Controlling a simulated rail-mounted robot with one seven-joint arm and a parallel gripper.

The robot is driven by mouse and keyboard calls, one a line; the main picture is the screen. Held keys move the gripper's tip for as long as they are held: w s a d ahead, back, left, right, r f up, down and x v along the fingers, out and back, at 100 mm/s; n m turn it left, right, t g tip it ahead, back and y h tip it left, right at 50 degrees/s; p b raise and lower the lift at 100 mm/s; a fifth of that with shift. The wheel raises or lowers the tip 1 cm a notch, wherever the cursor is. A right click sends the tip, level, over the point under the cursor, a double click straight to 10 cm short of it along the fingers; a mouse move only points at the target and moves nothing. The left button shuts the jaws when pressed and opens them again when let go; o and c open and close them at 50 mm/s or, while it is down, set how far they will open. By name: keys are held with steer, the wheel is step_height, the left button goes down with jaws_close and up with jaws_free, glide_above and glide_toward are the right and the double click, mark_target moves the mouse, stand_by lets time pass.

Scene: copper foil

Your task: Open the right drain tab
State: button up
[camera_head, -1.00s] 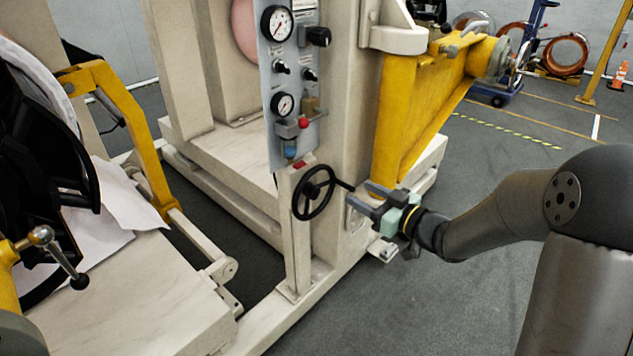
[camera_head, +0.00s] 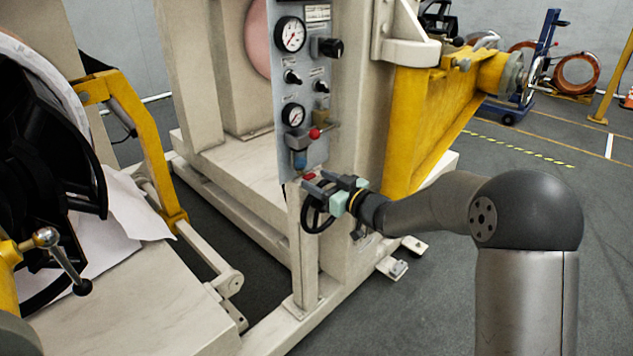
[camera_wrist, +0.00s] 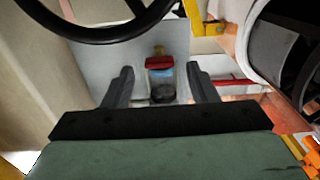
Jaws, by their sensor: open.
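The gauge panel (camera_head: 300,80) stands left of centre in the head view. A small unit with a blue bowl (camera_head: 300,159) hangs at its lower end, with a red knob (camera_head: 314,133) above. My gripper (camera_head: 312,187) is open just below the panel, in front of the black handwheel (camera_head: 315,217) and partly hiding it. In the wrist view, a small unit with red, blue and dark parts (camera_wrist: 160,78) shows between my two open fingers, seemingly beyond them. I see no contact. I cannot make out a separate drain tab or tell right from left.
The handwheel rim (camera_wrist: 95,32) crosses the top of the wrist view, close to my fingers. A cream machine frame (camera_head: 300,265) stands below the panel. A yellow beam (camera_head: 435,115) is to the right.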

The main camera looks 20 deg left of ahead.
steer(key=shift+x, duration=0.75)
steer(key=c, duration=1)
